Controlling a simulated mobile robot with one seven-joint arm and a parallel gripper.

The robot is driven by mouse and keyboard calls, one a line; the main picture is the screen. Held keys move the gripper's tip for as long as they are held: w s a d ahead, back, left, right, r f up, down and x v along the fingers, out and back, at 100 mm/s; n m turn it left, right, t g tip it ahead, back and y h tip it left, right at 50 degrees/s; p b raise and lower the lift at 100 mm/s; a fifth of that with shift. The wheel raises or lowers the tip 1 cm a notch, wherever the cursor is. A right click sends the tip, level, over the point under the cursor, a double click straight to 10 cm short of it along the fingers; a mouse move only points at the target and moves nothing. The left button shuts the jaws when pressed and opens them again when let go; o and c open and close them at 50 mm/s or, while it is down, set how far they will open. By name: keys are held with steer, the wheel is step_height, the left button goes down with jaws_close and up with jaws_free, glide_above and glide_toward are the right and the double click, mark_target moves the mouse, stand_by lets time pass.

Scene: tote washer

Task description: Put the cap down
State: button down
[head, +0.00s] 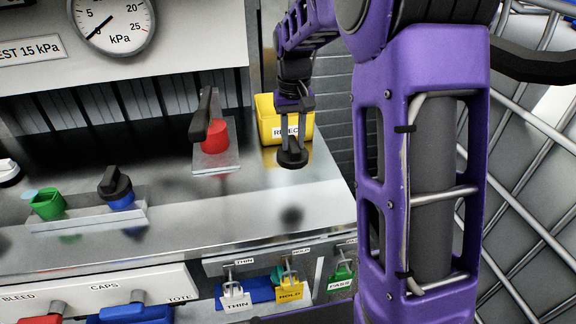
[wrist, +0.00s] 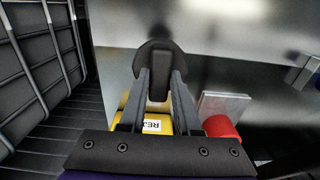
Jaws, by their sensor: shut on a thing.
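My gripper (head: 291,128) is shut on a black round cap (head: 292,158) with a raised grip bar. The cap hangs above the steel counter (head: 240,208), in front of the yellow bin, with a dark shadow below it. In the wrist view the cap (wrist: 146,60) shows its dark disc, with the bar between my two fingertips (wrist: 159,78). The cap's underside is hidden there.
The yellow bin (head: 267,122), its label partly covered, stands behind. Left of it is a red fitting (head: 214,137) with a black lever. A tray (head: 85,219) holds green (head: 47,206) and blue (head: 122,202) fittings, the blue one black-capped. The counter's front right is clear.

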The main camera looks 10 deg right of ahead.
mark_target(293, 167)
step_height(293, 167, down, 8)
steer(key=shift+s+f+b, duration=0.15)
steer(key=shift+f+b, duration=0.1)
steer(key=shift+b, duration=0.05)
steer(key=shift+f, duration=0.2)
steer(key=c, duration=0.6)
jaws_free()
